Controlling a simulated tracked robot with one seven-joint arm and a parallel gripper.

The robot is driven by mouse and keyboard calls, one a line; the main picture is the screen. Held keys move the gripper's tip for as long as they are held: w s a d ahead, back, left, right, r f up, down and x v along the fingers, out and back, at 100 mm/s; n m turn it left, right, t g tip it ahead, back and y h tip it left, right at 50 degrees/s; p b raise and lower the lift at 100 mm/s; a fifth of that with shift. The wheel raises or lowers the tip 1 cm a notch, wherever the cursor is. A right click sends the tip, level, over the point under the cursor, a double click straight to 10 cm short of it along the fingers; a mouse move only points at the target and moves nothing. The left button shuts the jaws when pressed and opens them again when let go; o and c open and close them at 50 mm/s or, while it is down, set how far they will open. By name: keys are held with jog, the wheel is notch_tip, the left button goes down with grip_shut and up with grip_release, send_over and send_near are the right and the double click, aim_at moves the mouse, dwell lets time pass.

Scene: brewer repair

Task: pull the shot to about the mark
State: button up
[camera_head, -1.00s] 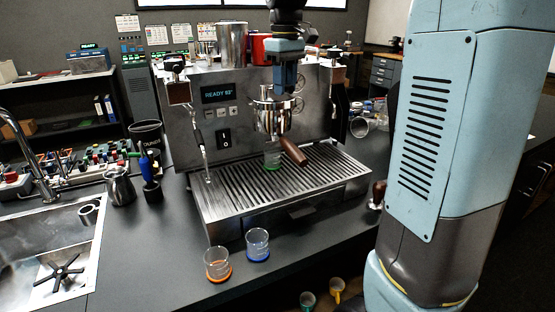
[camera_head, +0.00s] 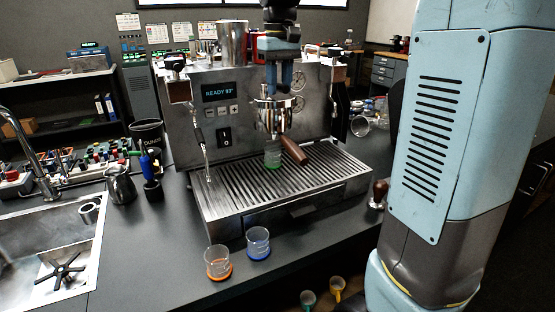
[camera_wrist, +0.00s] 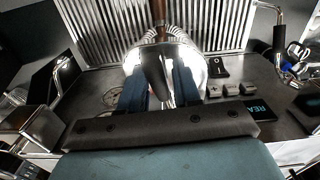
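The espresso machine (camera_head: 245,140) shows "READY 93°" on its display (camera_head: 217,92), with buttons (camera_head: 222,112) below. Its chrome group head (camera_head: 277,108) holds a portafilter with a brown handle (camera_head: 294,150) pointing forward and right. A clear glass with a green base (camera_head: 272,158) stands on the drip tray (camera_head: 235,193) under the group. I cannot make out its mark or any liquid. My gripper (camera_head: 279,90) is just above the group head, fingers down. In the wrist view its two blue fingers (camera_wrist: 160,92) are apart, over the shiny group (camera_wrist: 197,60). I see nothing held between them.
Glasses with an orange base (camera_head: 218,263) and a blue base (camera_head: 257,243) stand on the counter in front. A steam wand (camera_head: 205,155) hangs left of the group. A steel pitcher (camera_head: 120,184) and the sink (camera_head: 60,250) are at left. A tamper (camera_head: 378,194) stands at right.

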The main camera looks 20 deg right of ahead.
jog(key=shift+s+a+m, duration=0.15)
jog(key=shift+a+m, duration=0.75)
jog(key=shift+m, duration=0.5)
jog(key=shift+a+m, duration=1)
jog(key=shift+m, duration=0.5)
dwell(5.1)
